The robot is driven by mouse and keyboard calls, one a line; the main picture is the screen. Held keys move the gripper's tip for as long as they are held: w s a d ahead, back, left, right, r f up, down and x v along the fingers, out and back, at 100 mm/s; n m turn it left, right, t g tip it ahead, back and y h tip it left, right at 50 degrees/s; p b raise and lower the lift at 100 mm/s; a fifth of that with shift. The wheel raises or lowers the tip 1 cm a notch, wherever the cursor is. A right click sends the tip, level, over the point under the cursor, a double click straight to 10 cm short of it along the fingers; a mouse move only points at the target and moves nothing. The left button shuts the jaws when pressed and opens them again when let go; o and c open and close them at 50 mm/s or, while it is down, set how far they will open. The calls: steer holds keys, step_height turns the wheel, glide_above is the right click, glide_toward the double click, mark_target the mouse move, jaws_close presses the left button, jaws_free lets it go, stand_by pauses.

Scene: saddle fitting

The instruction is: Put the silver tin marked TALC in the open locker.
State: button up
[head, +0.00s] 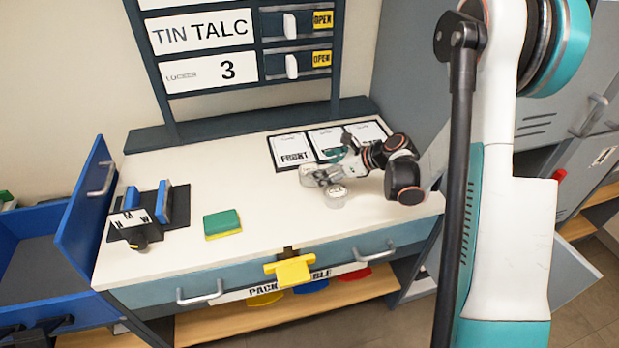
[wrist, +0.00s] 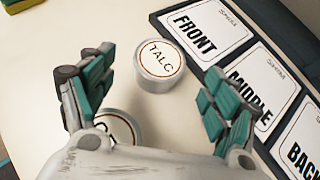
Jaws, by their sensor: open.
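The silver TALC tin (wrist: 158,66) stands upright on the white bench, its round label facing up. In the head view it appears to be the left tin (head: 309,176). My gripper (wrist: 155,76) is open, with its green-padded fingers on either side of the TALC tin and not touching it as far as I can see. A second silver tin (wrist: 120,127) is partly hidden under my gripper, its label unreadable; it also shows in the head view (head: 335,197). Grey lockers (head: 557,100) stand at the right, partly behind my arm; I cannot tell which is the open one.
FRONT, MIDDLE and BACK cards (wrist: 205,30) lie beside the TALC tin. A green and yellow sponge (head: 222,223) and a black rack with blue blocks (head: 150,212) are at the left of the bench. A sign board (head: 203,32) reads TIN TALC, LOCKER 3. A yellow clip (head: 290,270) hangs at the front edge.

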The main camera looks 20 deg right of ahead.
mark_target(309, 169)
steer(key=b+x, duration=0.2)
steer(key=x, duration=0.4)
steer(key=shift+d+f+b, duration=0.1)
steer(key=shift+f+b, duration=0.1)
steer(key=shift+b, duration=0.15)
steer(key=shift+w+f, duration=0.15)
steer(key=c, duration=1.4)
steer(key=shift+o, duration=0.2)
steer(key=shift+r, duration=0.2)
step_height(309, 169, up, 19)
steer(key=p, duration=0.7)
steer(key=s+r+m+t+h, duration=0.2)
steer(key=s+r+m+h, duration=0.1)
steer(key=s, duration=0.5)
steer(key=shift+s+r+m+t+h, duration=0.35)
steer(key=shift+m+h, duration=0.55)
steer(key=shift+m, duration=0.4)
